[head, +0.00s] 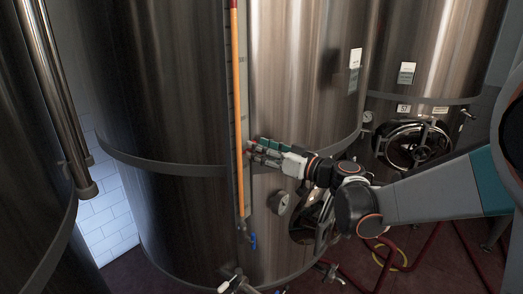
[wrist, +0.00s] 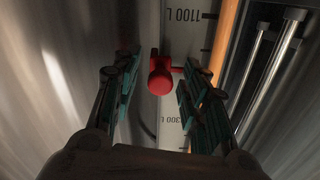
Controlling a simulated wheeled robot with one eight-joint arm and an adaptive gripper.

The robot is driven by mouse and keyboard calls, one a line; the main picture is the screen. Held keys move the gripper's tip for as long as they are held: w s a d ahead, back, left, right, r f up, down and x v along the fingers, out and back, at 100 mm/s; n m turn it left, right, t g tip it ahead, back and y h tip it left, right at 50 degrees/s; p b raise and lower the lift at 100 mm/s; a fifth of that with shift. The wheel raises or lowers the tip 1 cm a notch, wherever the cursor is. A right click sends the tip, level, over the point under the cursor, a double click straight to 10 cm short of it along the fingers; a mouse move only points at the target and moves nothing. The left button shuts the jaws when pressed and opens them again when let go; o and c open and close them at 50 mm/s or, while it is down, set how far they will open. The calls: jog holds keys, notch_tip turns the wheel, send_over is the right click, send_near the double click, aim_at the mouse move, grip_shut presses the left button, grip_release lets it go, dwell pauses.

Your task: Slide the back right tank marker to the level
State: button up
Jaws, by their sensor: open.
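The red tank marker (wrist: 160,82) sits on a white scale strip in the wrist view, with its round knob facing me and a thin pointer toward the tube. My gripper (wrist: 159,70) is open, with one teal finger on each side of the knob and a gap on both sides. In the head view my gripper (head: 252,149) is at the tank's scale, and I cannot make out the marker there. The orange sight tube (head: 238,100) runs up beside the scale. It also shows in the wrist view (wrist: 226,40).
The scale strip (wrist: 180,50) has printed litre marks, including 1100 L above the marker. A gauge (head: 280,202) and a round hatch (head: 305,222) are below my arm. A blue valve handle (head: 253,241) sits under the tube. Another tank (head: 430,50) stands at right.

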grip_shut()
notch_tip(320, 180, up, 35)
jog(key=p, duration=1.6)
grip_release()
jog(key=v, duration=1.2)
